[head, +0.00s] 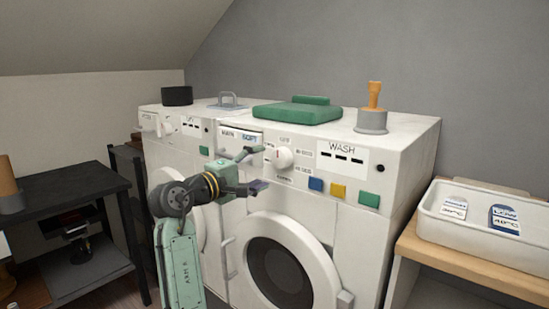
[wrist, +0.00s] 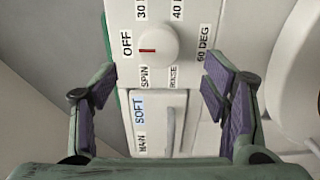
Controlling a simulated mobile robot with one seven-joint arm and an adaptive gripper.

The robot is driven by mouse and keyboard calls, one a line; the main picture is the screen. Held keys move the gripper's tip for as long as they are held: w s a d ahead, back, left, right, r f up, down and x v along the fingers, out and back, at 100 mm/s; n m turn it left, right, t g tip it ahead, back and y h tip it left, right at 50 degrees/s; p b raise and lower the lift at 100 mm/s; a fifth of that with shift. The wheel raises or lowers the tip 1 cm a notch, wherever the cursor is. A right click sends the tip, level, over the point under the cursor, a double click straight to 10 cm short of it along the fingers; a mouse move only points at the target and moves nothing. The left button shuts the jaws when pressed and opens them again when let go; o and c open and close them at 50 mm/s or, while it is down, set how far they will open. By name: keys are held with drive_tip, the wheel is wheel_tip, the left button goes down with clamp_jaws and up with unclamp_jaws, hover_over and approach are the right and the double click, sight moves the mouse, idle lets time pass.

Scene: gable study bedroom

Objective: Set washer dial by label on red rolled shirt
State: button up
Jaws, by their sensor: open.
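The white washer (head: 357,209) stands in the middle of the head view, its round white dial (head: 283,158) on the front panel. In the wrist view the dial (wrist: 157,45) has a red mark on its left, toward the OFF label (wrist: 126,43). Labels for 30, 40, 60 DEG, RINSE and SPIN ring it. My gripper (head: 257,170) is open and empty in front of the panel. In the wrist view its fingers (wrist: 160,78) are spread, with the dial ahead between and beyond the tips, apart from them. I see no red rolled shirt.
A white tray (head: 475,232) at right holds a white tag (head: 454,207) and a blue LOW 40°C tag (head: 505,219). Blue, yellow and green buttons (head: 338,190) sit right of the dial. A drawer (wrist: 157,122) marked MAIN and SOFT adjoins it. A dark shelf (head: 75,185) stands left.

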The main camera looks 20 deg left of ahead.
sight(278, 159)
drive_tip(key=p+x, duration=0.1)
drive_tip(key=x, duration=0.7)
drive_tip(key=shift+w+p, duration=0.1)
drive_tip(key=shift+p, duration=0.3)
drive_tip(key=c, duration=1.2)
drive_tip(key=shift+o, duration=0.2)
